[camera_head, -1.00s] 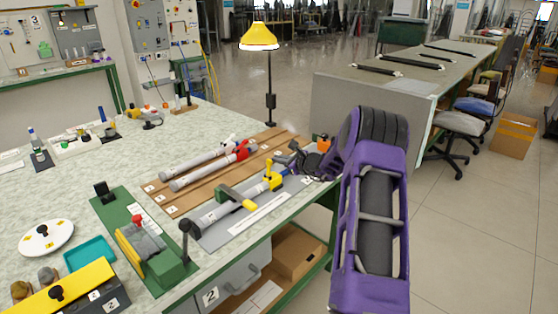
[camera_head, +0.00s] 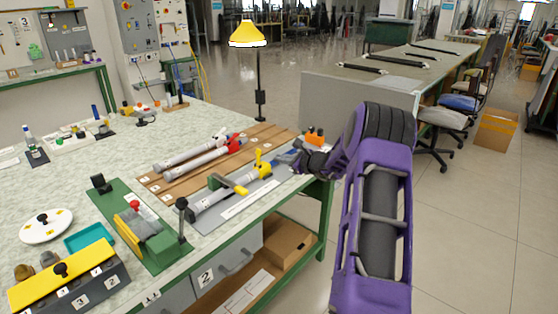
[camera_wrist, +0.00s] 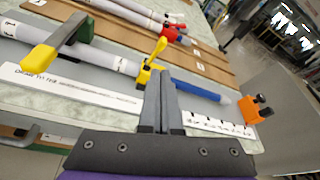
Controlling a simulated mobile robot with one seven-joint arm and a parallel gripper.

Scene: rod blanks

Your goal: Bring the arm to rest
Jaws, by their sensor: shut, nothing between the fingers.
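My gripper (camera_head: 287,157) is at the front right edge of the bench, at the end of my purple arm. In the wrist view my gripper (camera_wrist: 163,80) has its dark fingers together with nothing between them. It points over the grey plate with a white label strip (camera_wrist: 75,88). A pale rod (camera_head: 212,203) with a blue end part (camera_wrist: 198,91) lies on that plate under a green-and-yellow clamp (camera_head: 228,184) and a yellow toggle (camera_head: 260,163). In the picture the fingers overlap the plate; I cannot tell the gap to it.
Two pale rods (camera_head: 190,155) with red and white ends lie on a wooden board (camera_head: 160,185). An orange block (camera_wrist: 255,108) stands near the plate's right end. A yellow lamp (camera_head: 247,35) stands behind. Right of the bench (camera_head: 60,195) is open floor, with another table (camera_head: 390,70) beyond.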

